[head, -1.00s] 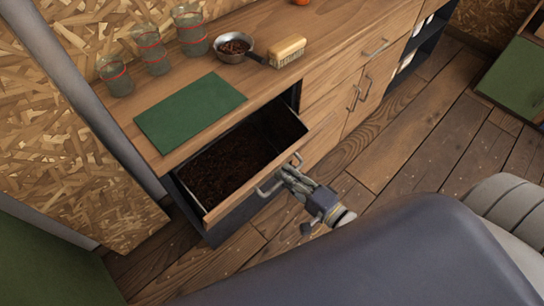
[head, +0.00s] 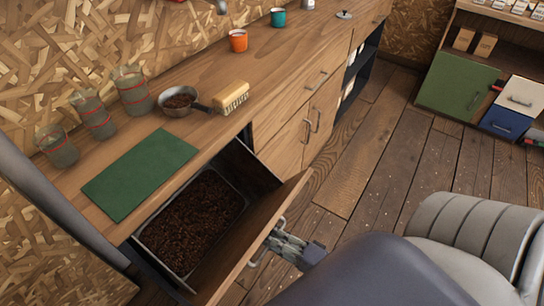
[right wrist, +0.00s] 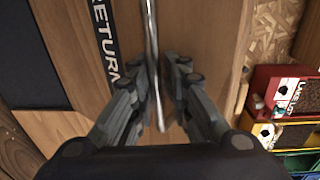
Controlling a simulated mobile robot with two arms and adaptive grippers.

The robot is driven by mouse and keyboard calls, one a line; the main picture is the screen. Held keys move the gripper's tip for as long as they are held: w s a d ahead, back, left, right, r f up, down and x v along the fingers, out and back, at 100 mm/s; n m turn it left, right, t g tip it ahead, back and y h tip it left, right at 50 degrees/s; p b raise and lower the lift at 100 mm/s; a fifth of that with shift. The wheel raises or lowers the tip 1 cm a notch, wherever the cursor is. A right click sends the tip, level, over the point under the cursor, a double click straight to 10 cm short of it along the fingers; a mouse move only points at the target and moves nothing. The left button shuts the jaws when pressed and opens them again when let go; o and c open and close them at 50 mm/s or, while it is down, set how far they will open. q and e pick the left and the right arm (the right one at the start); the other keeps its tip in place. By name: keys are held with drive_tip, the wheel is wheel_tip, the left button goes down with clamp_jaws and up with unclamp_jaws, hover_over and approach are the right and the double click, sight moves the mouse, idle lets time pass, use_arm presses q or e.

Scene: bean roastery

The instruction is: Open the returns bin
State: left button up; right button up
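The returns bin (head: 255,240) is pulled out from the counter front, with its wooden front panel standing away from the cabinet. Dark beans fill the metal tray (head: 240,181) inside it. In the right wrist view the front panel (right wrist: 205,25) carries a dark label reading "RETURN", partly cut off. My right gripper (head: 277,240) is at the bin's metal handle (head: 257,259). In the right wrist view, the fingers of my right gripper (right wrist: 160,75) lie close on both sides of the handle bar (right wrist: 153,35) and look closed around it. My left gripper is not in view.
A green mat (head: 140,173), several glasses, a metal pan (head: 178,102), a brush (head: 231,97) and cups stand on the counter (head: 215,75). A grey rounded seat-like object (head: 470,240) is at lower right. Wooden floor (head: 370,150) is clear beyond the bin.

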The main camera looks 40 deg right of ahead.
drive_tip(key=shift+s+d, duration=0.1)
drive_tip(key=shift+s, duration=0.1)
drive_tip(key=v, duration=1.1)
drive_tip(key=shift+s+d, duration=0.15)
drive_tip(key=shift+s, duration=0.2)
drive_tip(key=s+d+f+n+g+h+p, duration=0.1)
drive_tip(key=d+f+n+g+h, duration=0.2)
drive_tip(key=f, duration=0.8)
drive_tip(key=s+d+f+n+g+h, duration=0.1)
drive_tip(key=f+n+g, duration=0.25)
drive_tip(key=f, duration=0.75)
drive_tip(key=s+a+f+n+g+h, duration=0.1)
drive_tip(key=s+a+f+n+g, duration=0.2)
drive_tip(key=f, duration=0.5)
drive_tip(key=s+a+f+n+g+p, duration=0.1)
drive_tip(key=s+a+f+n+g, duration=0.3)
drive_tip(key=s+f+n, duration=0.3)
drive_tip(key=s+f+g, duration=0.1)
drive_tip(key=s, duration=0.2)
drive_tip(key=shift+g+h+p, duration=0.3)
drive_tip(key=shift+g+h, duration=0.05)
drive_tip(key=shift+h, duration=0.05)
drive_tip(key=shift+s+a, duration=0.1)
drive_tip(key=shift+s, duration=0.05)
